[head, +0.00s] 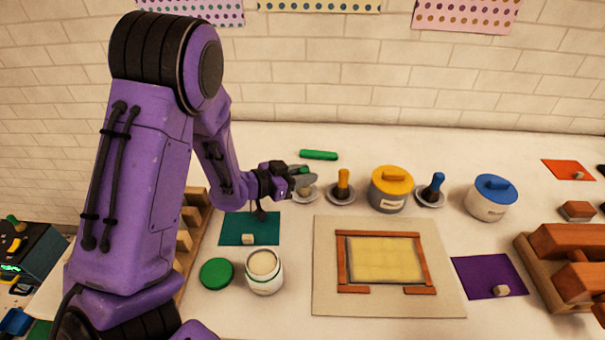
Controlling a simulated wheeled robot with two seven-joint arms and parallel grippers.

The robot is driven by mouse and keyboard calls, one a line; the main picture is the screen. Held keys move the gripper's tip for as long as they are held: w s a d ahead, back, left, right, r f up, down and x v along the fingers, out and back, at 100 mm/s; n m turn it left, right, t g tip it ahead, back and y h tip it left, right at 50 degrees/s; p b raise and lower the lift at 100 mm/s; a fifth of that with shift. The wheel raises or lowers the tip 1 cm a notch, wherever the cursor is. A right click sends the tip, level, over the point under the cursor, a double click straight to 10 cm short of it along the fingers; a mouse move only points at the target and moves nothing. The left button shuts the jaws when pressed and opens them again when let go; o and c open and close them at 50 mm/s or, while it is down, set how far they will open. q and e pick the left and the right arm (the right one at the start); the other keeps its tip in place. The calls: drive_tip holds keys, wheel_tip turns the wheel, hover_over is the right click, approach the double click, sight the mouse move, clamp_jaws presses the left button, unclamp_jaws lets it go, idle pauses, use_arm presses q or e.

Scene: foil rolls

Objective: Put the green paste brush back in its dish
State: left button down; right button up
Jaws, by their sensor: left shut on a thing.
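My left gripper (302,181) reaches in from the left and is shut on the green paste brush (304,169). Only a little of the brush's green handle shows above the fingers. A small grey dish (308,196) is directly below the fingers, partly hidden by them. I cannot tell whether the brush touches the dish. The open jar of pale paste (264,272) stands nearer the front, with its green lid (216,273) lying beside it on the left. My right gripper is not in view.
An orange brush (343,181) and a blue brush (433,187) stand in dishes to the right. An orange-lidded pot (390,189) stands between them, a blue-lidded pot (490,198) farther right. A green cylinder (319,155) lies behind. A board with a wooden frame (382,307) lies in front.

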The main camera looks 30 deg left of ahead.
use_arm(q)
drive_tip(key=shift+c, duration=1.2)
unclamp_jaws()
drive_tip(key=shift+r, duration=0.1)
wheel_tip(320, 180, up, 9)
drive_tip(key=p, duration=0.8)
drive_tip(key=shift+p, duration=0.4)
